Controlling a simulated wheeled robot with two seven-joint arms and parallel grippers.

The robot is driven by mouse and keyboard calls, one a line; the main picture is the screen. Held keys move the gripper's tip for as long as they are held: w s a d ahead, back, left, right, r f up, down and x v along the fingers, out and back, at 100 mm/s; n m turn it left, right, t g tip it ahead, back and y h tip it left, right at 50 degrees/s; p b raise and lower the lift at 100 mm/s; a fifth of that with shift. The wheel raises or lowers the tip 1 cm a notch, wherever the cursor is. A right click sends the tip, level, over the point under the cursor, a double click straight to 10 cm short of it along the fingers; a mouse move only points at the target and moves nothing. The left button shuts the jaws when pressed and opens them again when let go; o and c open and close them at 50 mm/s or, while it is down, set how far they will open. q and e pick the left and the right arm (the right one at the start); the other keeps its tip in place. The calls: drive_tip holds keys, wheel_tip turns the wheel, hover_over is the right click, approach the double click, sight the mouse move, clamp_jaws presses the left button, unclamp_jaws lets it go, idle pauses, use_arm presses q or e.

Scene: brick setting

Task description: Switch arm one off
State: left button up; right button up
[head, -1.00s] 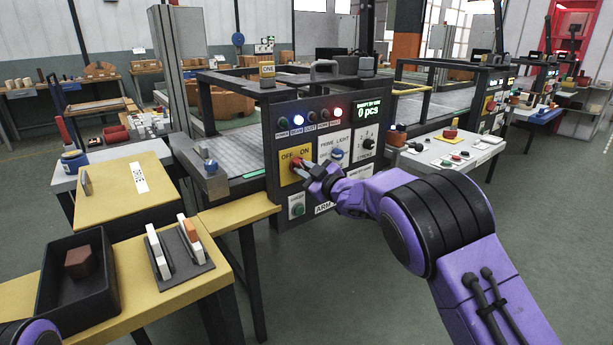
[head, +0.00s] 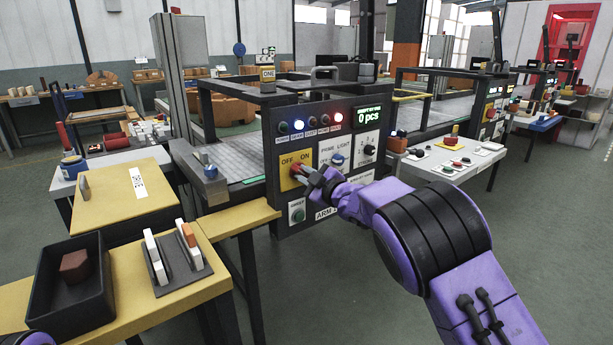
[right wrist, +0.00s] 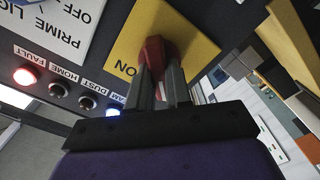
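The panel (head: 335,180) of arm one's station carries a yellow plate (head: 289,158) marked OFF on the left and ON on the right. A red switch handle (head: 296,169) sits on this plate, and it also shows in the right wrist view (right wrist: 156,52). My right gripper (head: 308,175) is at the handle, its two fingers (right wrist: 160,88) closed on either side of the red handle in the right wrist view. The fingers and handle hide part of the plate, and I cannot tell which way the switch points.
The PRIME LIGHT switch (head: 338,159) and a speed dial (head: 369,150) sit right of the yellow plate. A blue lamp (head: 298,126) and red lamp (head: 335,121) are lit above. A green button (head: 298,215) is below. A black tray (head: 37,308) stands at lower left.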

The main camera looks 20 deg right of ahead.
drive_tip(key=o, duration=0.4)
drive_tip(key=shift+w+r, duration=0.1)
drive_tip(key=shift+r, duration=0.2)
drive_tip(key=shift+f, duration=0.2)
drive_tip(key=b+v, duration=0.1)
drive_tip(key=v, duration=0.9)
drive_tip(key=shift+s+d, duration=0.1)
drive_tip(key=shift+s, duration=0.1)
